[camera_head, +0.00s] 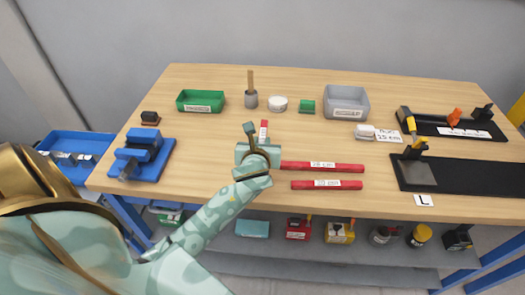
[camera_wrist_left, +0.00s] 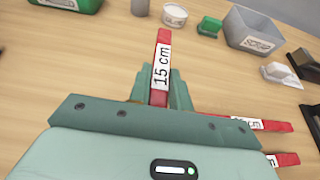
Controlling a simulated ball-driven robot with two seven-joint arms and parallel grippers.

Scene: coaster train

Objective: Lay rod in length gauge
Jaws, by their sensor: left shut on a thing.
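My left gripper (camera_head: 257,150) is shut on a red rod (camera_wrist_left: 162,62) with a white label reading 15 cm. The held rod also shows in the head view (camera_head: 264,131), its far end pointing away from me; its near part is hidden by the gripper. Two more red labelled rods, an upper one (camera_head: 345,168) and a lower one (camera_head: 350,185), lie on the table right of the gripper. At the table's right are two black fixtures, a rear one (camera_head: 432,127) and a front one (camera_head: 475,176) marked L; I cannot tell which is the length gauge. My right gripper is out of view.
A sign (camera_head: 388,135) reading 15 cm stands left of the black fixtures. A green bin (camera_head: 200,108), grey bin (camera_head: 346,115) and white round tub (camera_head: 277,103) stand at the back. A blue fixture (camera_head: 160,168) is at left. The wooden table's front middle is clear.

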